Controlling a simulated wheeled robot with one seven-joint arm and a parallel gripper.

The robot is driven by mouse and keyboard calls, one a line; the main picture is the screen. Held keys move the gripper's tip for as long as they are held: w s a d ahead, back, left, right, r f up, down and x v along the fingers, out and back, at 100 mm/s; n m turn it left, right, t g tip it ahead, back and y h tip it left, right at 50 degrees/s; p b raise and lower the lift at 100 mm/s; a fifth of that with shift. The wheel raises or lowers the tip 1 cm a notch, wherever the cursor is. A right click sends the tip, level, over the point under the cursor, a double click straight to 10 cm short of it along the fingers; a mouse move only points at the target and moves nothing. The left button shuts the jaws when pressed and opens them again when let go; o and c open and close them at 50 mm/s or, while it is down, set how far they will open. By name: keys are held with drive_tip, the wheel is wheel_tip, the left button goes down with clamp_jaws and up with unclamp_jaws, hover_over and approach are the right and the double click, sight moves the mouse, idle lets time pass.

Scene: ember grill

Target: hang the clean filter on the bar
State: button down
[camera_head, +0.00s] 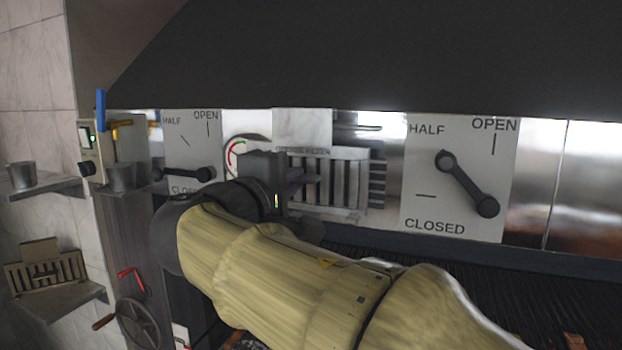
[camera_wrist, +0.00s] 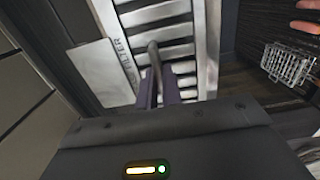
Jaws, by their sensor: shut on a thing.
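The clean filter (camera_head: 338,182) is a pale metal panel with vertical slats, upright in front of the back wall in the head view. My gripper (camera_head: 300,182) is at its left part, mostly hidden behind my wrist and arm. In the wrist view the filter (camera_wrist: 207,45) fills the top middle, and my gripper (camera_wrist: 157,90) is shut on its dark looped handle (camera_wrist: 153,52). A plate with "FILTER" lettering (camera_wrist: 108,75) lies beside the slats. The bar cannot be made out clearly, and I cannot tell whether the filter touches it.
Dark louvres (camera_head: 377,187) show right of the filter. Damper plates with levers flank it, left (camera_head: 190,150) and right (camera_head: 460,180). A dark hood (camera_head: 400,60) hangs above. Another slatted filter (camera_head: 45,272) stands on the lower left shelf. A wire rack (camera_wrist: 290,65) shows in the wrist view.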

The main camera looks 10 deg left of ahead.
drive_tip(key=shift+w+d+r+p, duration=0.15)
drive_tip(key=shift+w+p, duration=0.45)
drive_tip(key=shift+w, duration=0.45)
drive_tip(key=shift+w+d+f+p, duration=0.1)
drive_tip(key=shift+w+d+p, duration=0.1)
drive_tip(key=shift+w+p, duration=0.6)
drive_tip(key=shift+w+d+r+p, duration=0.15)
drive_tip(key=shift+w+p, duration=0.25)
drive_tip(key=shift+w, duration=0.85)
drive_tip(key=shift+w+f+b, duration=0.1)
drive_tip(key=shift+f+b, duration=1.1)
drive_tip(key=shift+b, duration=0.2)
drive_tip(key=c, duration=1.5)
unclamp_jaws()
drive_tip(key=b, duration=0.7)
approach(308, 169)
drive_tip(key=s+f, duration=0.1)
drive_tip(key=s+a+f, duration=0.2)
drive_tip(key=s, duration=0.1)
drive_tip(key=shift+s, duration=0.1)
